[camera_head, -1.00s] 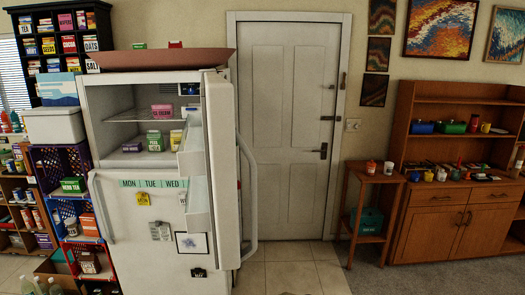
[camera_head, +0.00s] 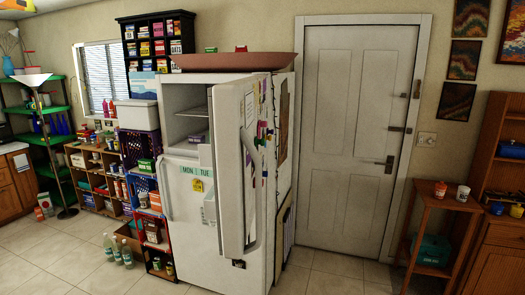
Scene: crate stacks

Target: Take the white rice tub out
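I cannot pick out a tub labelled rice for certain. A stack of open crates stands left of the fridge: a purple crate (camera_head: 139,148) on top, a blue one (camera_head: 133,186) under it, then a red one (camera_head: 142,240), with a dark one at the floor. The red crate holds a small pale container with a dark label (camera_head: 152,232), its label too small to read. A green-and-white box (camera_head: 146,166) shows in the upper part of the stack. My gripper is not in view.
The white fridge (camera_head: 185,225) stands right beside the stack, its upper door (camera_head: 232,170) open toward me. A white box (camera_head: 138,115) sits on the stack. Bottles (camera_head: 118,252) stand on the floor at its left. The tiled floor (camera_head: 60,260) at front left is clear.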

